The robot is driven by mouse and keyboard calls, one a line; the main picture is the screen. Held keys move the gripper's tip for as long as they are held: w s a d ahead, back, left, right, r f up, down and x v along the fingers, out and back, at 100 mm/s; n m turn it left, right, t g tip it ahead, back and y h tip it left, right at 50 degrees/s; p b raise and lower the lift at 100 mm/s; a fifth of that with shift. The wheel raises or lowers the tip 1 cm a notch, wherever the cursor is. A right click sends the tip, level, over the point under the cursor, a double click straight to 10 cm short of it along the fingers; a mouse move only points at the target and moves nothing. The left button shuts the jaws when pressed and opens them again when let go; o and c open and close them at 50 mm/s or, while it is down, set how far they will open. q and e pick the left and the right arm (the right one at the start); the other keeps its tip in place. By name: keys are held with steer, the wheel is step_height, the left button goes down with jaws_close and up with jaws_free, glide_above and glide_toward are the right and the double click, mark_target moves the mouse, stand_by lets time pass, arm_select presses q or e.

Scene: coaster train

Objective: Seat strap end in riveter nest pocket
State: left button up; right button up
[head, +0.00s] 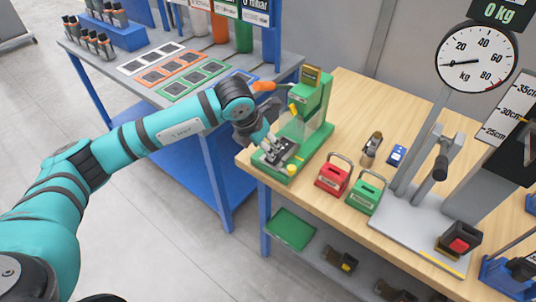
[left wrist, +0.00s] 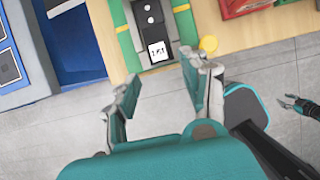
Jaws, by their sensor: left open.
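The green riveter (head: 309,100) stands at the left end of the wooden bench. In the left wrist view its green base (left wrist: 130,38) frames a dark strip (left wrist: 147,28) with light round spots and a white lettered tag (left wrist: 158,51) at its near end. The strip lies along the nest between the green sides; I cannot tell whether its end is fully in the pocket. My left gripper (head: 268,146) is at the front of the riveter; its fingers (left wrist: 164,92) are apart and empty, short of the tag. My right gripper (left wrist: 287,102) shows small at the right, its opening unclear.
A red block (head: 332,177) and a green block (head: 366,192) with handles stand right of the riveter. A dial scale (head: 476,58) and a lever press (head: 440,165) are farther right. A blue-framed table (head: 215,100) with several framed mats is behind my left arm.

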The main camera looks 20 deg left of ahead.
arm_select(q)
steer(key=b+v, duration=0.1)
steer(key=v, duration=0.5)
steer(key=shift+s+d, duration=0.1)
